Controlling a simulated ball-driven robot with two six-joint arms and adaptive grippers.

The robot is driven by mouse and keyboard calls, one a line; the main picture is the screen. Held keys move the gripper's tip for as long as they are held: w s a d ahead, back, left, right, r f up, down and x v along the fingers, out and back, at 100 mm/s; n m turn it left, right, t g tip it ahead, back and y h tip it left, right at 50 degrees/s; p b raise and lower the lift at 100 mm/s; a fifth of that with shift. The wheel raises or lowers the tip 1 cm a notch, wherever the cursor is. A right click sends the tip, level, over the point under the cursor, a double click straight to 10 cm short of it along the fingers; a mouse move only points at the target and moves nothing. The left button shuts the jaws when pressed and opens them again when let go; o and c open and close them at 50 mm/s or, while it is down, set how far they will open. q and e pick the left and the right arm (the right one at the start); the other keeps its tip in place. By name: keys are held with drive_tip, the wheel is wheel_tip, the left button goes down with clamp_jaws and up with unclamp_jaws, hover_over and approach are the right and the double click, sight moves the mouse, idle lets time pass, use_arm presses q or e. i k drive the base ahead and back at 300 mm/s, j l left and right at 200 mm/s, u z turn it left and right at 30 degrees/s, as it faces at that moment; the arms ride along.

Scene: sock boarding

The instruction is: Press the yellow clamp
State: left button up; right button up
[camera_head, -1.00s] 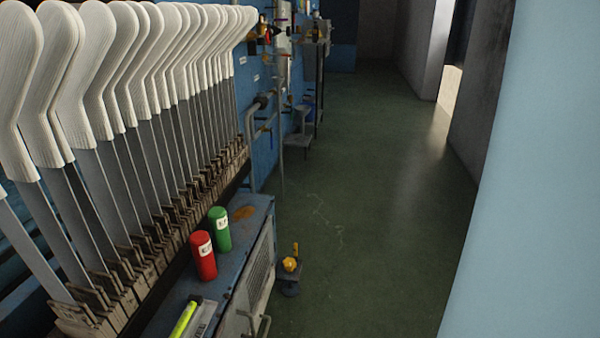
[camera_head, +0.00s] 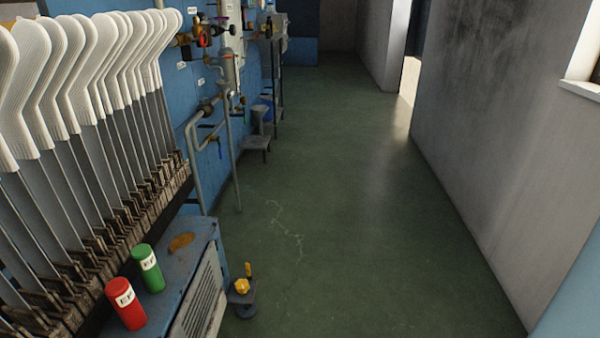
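A small yellow part (camera_head: 242,286) sits on a low dark pedestal (camera_head: 244,300) beside the near end of the blue cabinet. A thin yellow-orange piece stands upright just behind it. I cannot tell whether this is the yellow clamp. No other clear yellow clamp shows. Neither of my grippers is in view.
White socks (camera_head: 88,50) on upright metal boards line the left. A red cylinder (camera_head: 126,304) and a green cylinder (camera_head: 148,268) stand on the blue cabinet (camera_head: 190,262). Pipes and valves (camera_head: 226,70) cover the blue wall. The green floor (camera_head: 340,200) is clear up to the grey wall (camera_head: 500,130).

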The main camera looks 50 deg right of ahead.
sight(249, 276)
drive_tip(key=i+l+z, duration=0.1)
drive_tip(key=l+z, duration=0.3)
drive_tip(key=i+l+z, duration=0.1)
drive_tip(key=l+z, duration=0.35)
